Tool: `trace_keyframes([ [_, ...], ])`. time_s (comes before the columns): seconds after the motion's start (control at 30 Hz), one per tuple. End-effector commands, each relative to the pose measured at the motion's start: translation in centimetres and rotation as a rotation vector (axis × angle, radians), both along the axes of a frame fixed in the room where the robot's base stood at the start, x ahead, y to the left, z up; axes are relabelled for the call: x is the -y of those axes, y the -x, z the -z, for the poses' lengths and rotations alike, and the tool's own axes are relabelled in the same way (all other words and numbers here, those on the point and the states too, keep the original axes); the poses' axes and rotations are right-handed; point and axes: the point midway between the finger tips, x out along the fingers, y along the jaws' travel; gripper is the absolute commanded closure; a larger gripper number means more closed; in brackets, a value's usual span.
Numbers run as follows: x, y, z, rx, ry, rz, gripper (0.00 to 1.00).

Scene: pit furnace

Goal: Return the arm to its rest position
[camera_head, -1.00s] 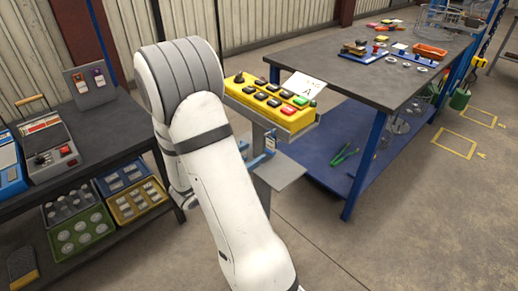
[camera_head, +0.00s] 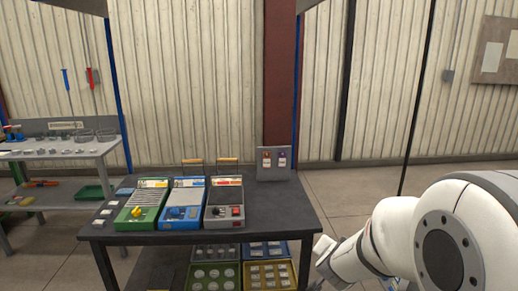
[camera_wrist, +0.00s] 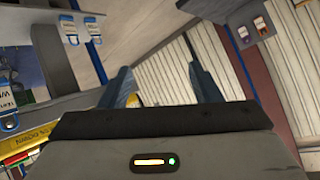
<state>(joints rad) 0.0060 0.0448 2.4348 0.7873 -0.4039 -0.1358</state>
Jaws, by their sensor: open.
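My gripper (camera_wrist: 163,80) shows in the wrist view with its two dark fingers spread apart. The gap between them is empty, and pale corrugated wall and floor show beyond. My white arm (camera_head: 450,235) fills the lower right of the head view, bent, with its slimmer part reaching left and down beside the dark table. I cannot make out the gripper's fingers in the head view.
A dark table (camera_head: 262,221) carries green, blue and grey instrument cases and a tag panel (camera_head: 277,177). Bins sit below. A grey bench (camera_head: 60,153) stands left. A yellow edge (camera_wrist: 30,140) is close at lower left in the wrist view.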

Motion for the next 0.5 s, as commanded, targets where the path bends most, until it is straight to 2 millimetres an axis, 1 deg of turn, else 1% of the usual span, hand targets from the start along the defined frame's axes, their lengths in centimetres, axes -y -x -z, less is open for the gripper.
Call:
trace_keyframes([
  [0.03, -1.7, 0.8, -1.8, -0.026, -0.023, -0.088, 0.43],
  [0.1, -4.0, 2.3, -3.0, -0.09, -0.046, -0.212, 0.43],
  [0.17, -5.6, 4.1, -3.9, -0.155, -0.054, -0.311, 0.43],
  [0.23, -7.1, 6.7, -4.8, -0.24, -0.051, -0.416, 0.43],
  [0.27, -7.5, 7.9, -5.1, -0.28, -0.045, -0.458, 0.43],
  [0.3, -8.0, 9.6, -5.6, -0.336, -0.035, -0.506, 0.43],
  [0.37, -8.3, 12.3, -6.2, -0.422, -0.013, -0.568, 0.43],
  [0.4, -8.2, 14.0, -6.6, -0.478, 0.005, -0.601, 0.43],
  [0.5, -7.6, 17.9, -7.3, -0.609, 0.049, -0.653, 0.43],
])
